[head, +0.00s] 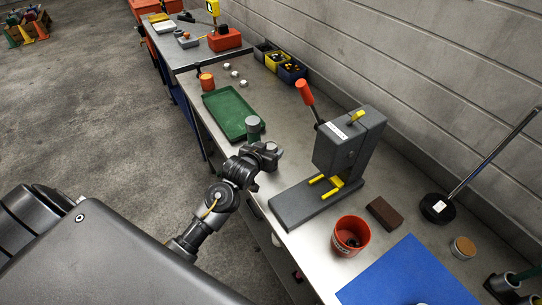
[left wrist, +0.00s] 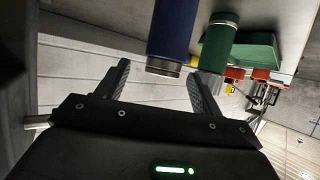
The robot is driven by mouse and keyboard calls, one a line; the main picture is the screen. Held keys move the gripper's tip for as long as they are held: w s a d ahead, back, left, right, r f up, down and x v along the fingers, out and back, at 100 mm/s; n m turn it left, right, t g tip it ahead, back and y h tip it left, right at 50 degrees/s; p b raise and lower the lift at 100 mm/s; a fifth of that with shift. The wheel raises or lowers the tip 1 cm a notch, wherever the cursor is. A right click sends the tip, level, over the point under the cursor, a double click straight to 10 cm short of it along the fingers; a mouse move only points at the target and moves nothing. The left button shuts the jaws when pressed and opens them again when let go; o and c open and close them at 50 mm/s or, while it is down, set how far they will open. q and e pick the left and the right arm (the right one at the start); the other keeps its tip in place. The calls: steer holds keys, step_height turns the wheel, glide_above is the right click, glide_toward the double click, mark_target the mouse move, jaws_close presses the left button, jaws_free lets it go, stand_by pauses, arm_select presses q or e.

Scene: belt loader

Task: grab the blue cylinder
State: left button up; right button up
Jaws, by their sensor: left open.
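The blue cylinder (left wrist: 172,30) shows at the top of the left wrist view, with a metal-coloured end. It lies in line with the gap between the fingers of my left gripper (left wrist: 158,72); whether it is inside the gap I cannot tell. The left gripper is open and holds nothing. In the head view my left gripper (head: 266,153) is at the bench edge, and it mostly hides the blue cylinder there. A green cylinder (head: 253,128) with a grey top stands just beyond, near the green tray; it also shows in the left wrist view (left wrist: 217,45). My right gripper is out of view.
The green tray (head: 231,114) lies on the metal bench past the cylinders. A grey press (head: 345,145) with a red-handled lever stands to the right. A red cup (head: 350,236), a brown block (head: 383,213) and a blue mat (head: 410,278) lie nearer.

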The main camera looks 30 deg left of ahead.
mark_target(272, 145)
arm_select(q)
steer(key=shift+w, duration=0.1)
steer(key=p+x, duration=0.2)
steer(key=x, duration=0.2)
steer(key=shift+w+a, duration=0.15)
steer(key=shift+a, duration=0.05)
steer(key=shift+w+f+p, duration=0.2)
steer(key=shift+w+p, duration=0.15)
jaws_close()
